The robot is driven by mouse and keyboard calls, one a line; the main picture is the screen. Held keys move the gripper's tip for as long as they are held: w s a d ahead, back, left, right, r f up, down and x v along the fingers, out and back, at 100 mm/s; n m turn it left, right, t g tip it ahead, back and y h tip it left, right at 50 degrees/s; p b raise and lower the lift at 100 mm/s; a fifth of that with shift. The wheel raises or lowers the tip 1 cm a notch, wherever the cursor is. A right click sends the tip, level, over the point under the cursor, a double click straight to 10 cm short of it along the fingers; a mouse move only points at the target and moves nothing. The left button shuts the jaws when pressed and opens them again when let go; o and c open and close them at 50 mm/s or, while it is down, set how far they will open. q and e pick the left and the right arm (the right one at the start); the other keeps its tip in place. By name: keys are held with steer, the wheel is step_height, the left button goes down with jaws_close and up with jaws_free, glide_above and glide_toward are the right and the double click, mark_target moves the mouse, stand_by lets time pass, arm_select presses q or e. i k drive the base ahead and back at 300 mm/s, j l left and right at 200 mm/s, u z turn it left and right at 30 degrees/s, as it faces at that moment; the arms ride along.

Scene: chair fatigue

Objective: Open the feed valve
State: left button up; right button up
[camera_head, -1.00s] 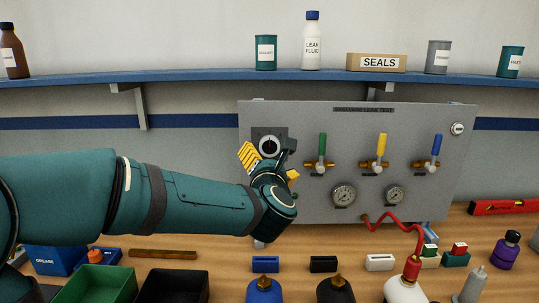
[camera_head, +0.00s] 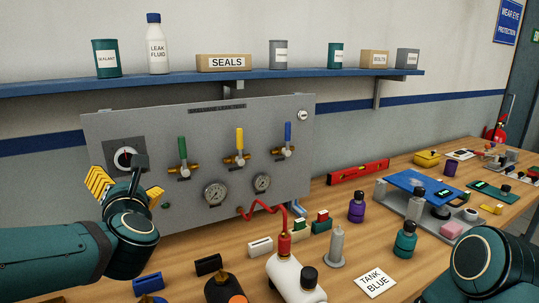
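A grey panel (camera_head: 255,118) stands upright against the wall on the bench. It carries three lever valves: a green-handled one (camera_head: 183,150), a yellow-handled one (camera_head: 240,140) and a blue-handled one (camera_head: 288,134). All three handles point up. Their labels are too small to read, so I cannot tell which is the feed valve.
Two gauges (camera_head: 215,193) sit below the valves, and a red hose (camera_head: 268,207) runs from the panel to a white bottle (camera_head: 283,270). Several bottles and small blocks crowd the bench front. A red level (camera_head: 358,172) lies to the right. A blue shelf (camera_head: 310,77) runs above.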

mark_target(183, 155)
steer(key=k+l, duration=0.75)
steer(key=k, duration=0.05)
